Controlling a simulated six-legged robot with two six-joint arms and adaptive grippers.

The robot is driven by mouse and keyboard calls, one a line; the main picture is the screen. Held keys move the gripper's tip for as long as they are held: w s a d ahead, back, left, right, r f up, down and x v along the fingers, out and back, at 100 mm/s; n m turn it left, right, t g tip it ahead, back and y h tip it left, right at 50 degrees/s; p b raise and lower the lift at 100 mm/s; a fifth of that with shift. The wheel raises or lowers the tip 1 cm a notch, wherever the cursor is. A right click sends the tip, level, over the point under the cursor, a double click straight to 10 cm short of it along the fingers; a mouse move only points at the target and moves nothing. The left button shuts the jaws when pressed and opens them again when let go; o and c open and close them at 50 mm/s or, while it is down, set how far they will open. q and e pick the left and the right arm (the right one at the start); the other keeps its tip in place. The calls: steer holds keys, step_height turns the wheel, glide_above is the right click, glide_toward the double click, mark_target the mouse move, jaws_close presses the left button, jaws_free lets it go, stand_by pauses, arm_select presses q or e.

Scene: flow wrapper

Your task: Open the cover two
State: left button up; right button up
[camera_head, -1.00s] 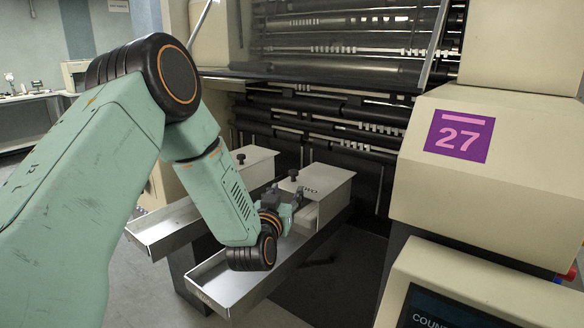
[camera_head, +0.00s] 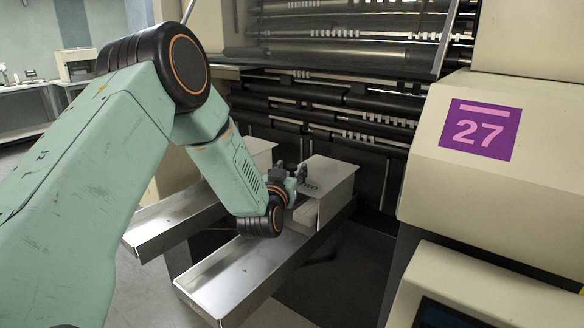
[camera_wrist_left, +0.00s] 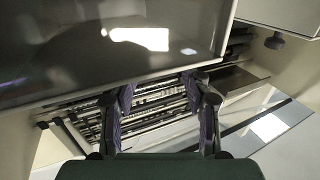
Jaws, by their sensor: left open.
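Cover two appears to be the pale metal box lid (camera_head: 332,172) at the inner end of the right tray, in the head view. Part of its dark lettering shows beside my gripper. The lid lies flat and looks closed. My left gripper (camera_head: 291,173) is at its left front edge, fingers pointing up, open. The black knob on this lid cannot be told apart from the dark fingers. In the left wrist view my two fingers (camera_wrist_left: 165,85) are apart with nothing between them, below a large glossy grey panel (camera_wrist_left: 110,45). My right gripper is not in view.
The long open right tray (camera_head: 232,284) extends toward the front. A second tray (camera_head: 165,222) with its own pale cover (camera_head: 262,150) is to the left. Black rollers (camera_head: 335,118) are behind. The cream machine housing (camera_head: 440,190) with a purple 27 sign (camera_head: 480,128) bounds the right.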

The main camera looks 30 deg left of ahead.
arm_select(q)
steer(key=shift+f+x, duration=0.2)
steer(key=shift+x, duration=0.85)
steer(key=shift+w, duration=0.25)
steer(key=shift+r, duration=0.1)
steer(key=shift+s, duration=0.15)
steer(key=shift+a, duration=0.1)
steer(key=shift+c, duration=0.2)
steer(key=c, duration=0.3)
jaws_close()
